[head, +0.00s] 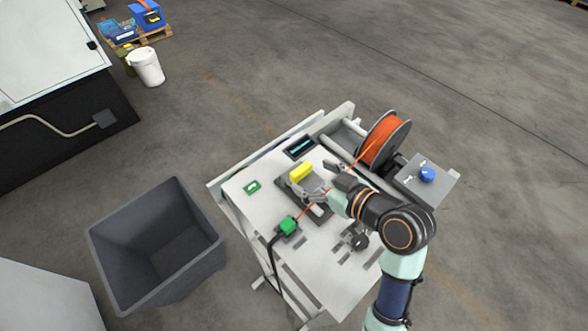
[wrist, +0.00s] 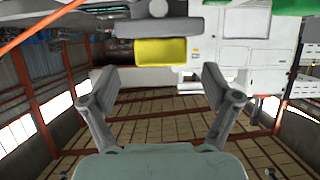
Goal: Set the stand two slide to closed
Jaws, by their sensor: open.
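A white work stand (head: 247,207) stands in the middle of the head view. A yellow block (head: 300,172) sits on a dark grey fixture on its top; it looks like a slide handle, but I cannot tell the slide's position. My gripper (head: 323,180) is low over the stand, just right of the yellow block. In the wrist view, my gripper (wrist: 158,82) is open with nothing between its fingers. The yellow block (wrist: 161,51) shows ahead of the fingers, near the left-middle of the gap and apart from them. My arm hides part of the stand's right side.
An orange cable runs from a reel (head: 381,142) across the stand, past my gripper, to a green block (head: 288,225). A box with a blue knob (head: 427,175) is at right. A dark bin (head: 155,245) stands left of the stand, with open floor beyond.

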